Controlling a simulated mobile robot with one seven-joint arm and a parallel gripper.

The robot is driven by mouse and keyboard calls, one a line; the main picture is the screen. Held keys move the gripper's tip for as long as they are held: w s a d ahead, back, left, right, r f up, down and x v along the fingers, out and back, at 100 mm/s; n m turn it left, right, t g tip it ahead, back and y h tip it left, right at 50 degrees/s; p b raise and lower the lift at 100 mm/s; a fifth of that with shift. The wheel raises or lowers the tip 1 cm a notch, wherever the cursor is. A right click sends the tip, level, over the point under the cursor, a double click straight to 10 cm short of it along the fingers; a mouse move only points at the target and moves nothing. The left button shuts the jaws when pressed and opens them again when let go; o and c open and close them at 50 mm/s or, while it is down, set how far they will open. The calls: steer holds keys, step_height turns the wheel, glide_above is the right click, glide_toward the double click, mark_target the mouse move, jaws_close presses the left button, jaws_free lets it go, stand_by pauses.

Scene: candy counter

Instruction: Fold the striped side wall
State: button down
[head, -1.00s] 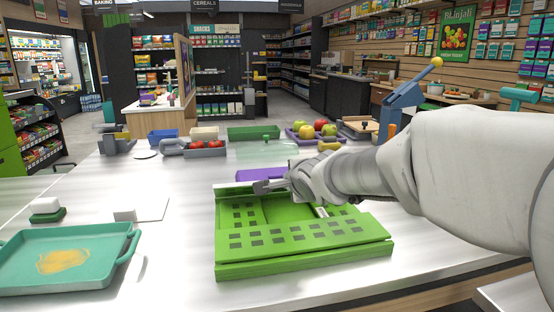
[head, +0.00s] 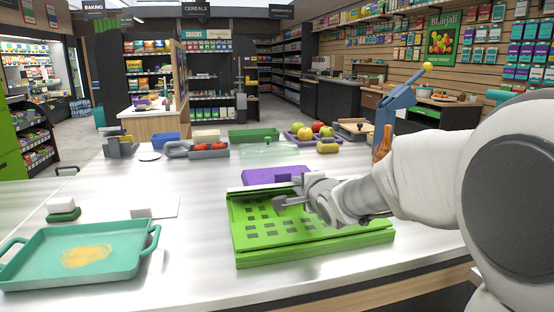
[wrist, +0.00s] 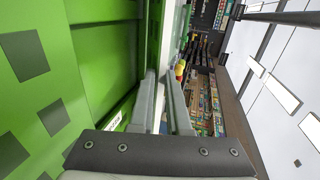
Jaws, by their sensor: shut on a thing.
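A green folding crate (head: 315,249) lies on the counter in the head view, low and mostly flat, with dark square patches on its panels. No stripes can be made out on its walls. My gripper (head: 279,203) is over the crate's far part, with its fingers at a green panel (head: 265,228). In the wrist view the gripper (wrist: 163,85) is shut on a green wall edge, with the patched green panel (wrist: 45,85) filling the left side. The exact contact between the fingertips is hard to see, and my arm hides the crate's far right corner.
A purple item (head: 277,175) lies right behind the crate. A teal tray (head: 35,262) with a yellow patch stands at left. Tomatoes in a grey tray (head: 209,154) and a purple fruit tray (head: 311,139) stand farther back. The counter between tray and crate is clear.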

mark_target(307, 215)
steer(key=shift+s, duration=0.1)
stand_by(0.4)
steer(key=shift+s+f+t+p, duration=0.3)
steer(key=shift+f+t, duration=0.3)
steer(key=shift+t, duration=0.2)
steer(key=shift+f+b, duration=0.3)
steer(key=shift+f, duration=0.05)
steer(key=c, duration=1)
jaws_free()
steer(key=shift+r, duration=0.15)
steer(key=shift+c, duration=0.2)
steer(key=shift+s+d, duration=0.1)
steer(key=shift+p+v, duration=0.45)
steer(key=shift+v, duration=2.45)
